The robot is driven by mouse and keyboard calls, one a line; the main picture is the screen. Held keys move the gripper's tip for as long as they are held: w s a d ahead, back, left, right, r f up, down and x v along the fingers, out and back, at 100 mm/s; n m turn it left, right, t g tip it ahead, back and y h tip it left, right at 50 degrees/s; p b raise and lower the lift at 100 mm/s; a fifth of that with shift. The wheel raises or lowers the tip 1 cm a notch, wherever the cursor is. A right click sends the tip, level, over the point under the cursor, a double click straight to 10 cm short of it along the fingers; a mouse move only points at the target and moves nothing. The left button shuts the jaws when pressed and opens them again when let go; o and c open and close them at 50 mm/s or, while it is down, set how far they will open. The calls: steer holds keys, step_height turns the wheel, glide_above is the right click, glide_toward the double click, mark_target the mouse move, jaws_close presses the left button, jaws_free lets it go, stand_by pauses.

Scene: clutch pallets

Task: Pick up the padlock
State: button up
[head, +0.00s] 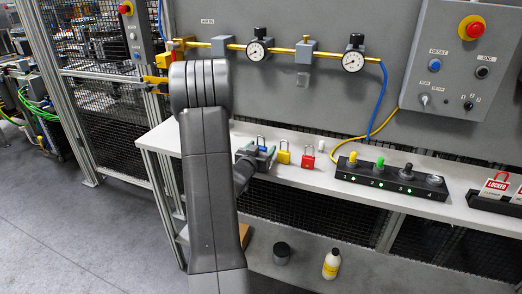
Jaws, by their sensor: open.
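Several small padlocks stand in a row on the white shelf (400,178): a blue one (261,142), a yellow one (284,156) and a red one (308,159). My gripper (258,156) is open at the left end of this row, in front of the blue padlock and overlapping its lower part in the head view. I cannot tell whether the jaws touch or surround it. The yellow and red padlocks are apart from the gripper, to its right. My arm hides the shelf's left part.
A black block with coloured knobs (390,179) stands right of the padlocks, and red-and-white tags (495,186) beyond it. A grey panel with gauges (257,51) and a control box (460,58) rises behind. A bottle (331,264) and dark jar (281,252) stand on the lower shelf.

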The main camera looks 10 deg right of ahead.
steer(key=shift+c, duration=0.3)
steer(key=c, duration=1)
steer(key=shift+c, duration=0.2)
step_height(320, 180, up, 10)
steer(key=shift+p, duration=0.3)
